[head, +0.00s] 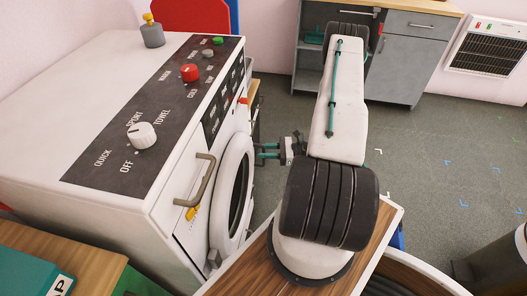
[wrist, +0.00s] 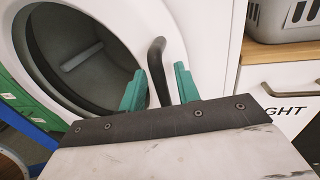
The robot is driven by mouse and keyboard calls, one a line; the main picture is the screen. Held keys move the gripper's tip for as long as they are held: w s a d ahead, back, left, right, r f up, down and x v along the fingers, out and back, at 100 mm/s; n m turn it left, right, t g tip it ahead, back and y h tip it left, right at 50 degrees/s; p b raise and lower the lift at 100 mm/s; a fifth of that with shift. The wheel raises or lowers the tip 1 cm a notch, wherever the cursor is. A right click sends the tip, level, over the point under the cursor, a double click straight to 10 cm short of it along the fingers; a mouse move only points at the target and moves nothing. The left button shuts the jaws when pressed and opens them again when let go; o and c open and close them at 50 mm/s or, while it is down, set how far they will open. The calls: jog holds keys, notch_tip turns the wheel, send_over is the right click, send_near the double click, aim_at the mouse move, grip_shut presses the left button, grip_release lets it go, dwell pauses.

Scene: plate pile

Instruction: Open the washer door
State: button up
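The white washer (head: 150,90) stands at the left in the head view, its round door (head: 224,205) seen edge-on and looking closed against the front. In the wrist view the door's white ring (wrist: 118,20) and dark window fill the upper left. A dark curved handle (wrist: 158,72) stands at the door's right side. My gripper (head: 268,150) is beside the washer front in the head view. In the wrist view my gripper (wrist: 160,84) has its green fingers apart, one on each side of the handle, with narrow gaps showing. Whether the handle lies fully between the fingertips I cannot tell.
A second, grey-brown handle (head: 195,180) sticks out from the washer front, left of the door. A counter with a grey basket (wrist: 285,20) is at the right in the wrist view. Grey cabinets (head: 400,65) stand at the back.

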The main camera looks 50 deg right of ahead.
jog(key=shift+w+a, duration=0.3)
jog(key=shift+w, duration=0.05)
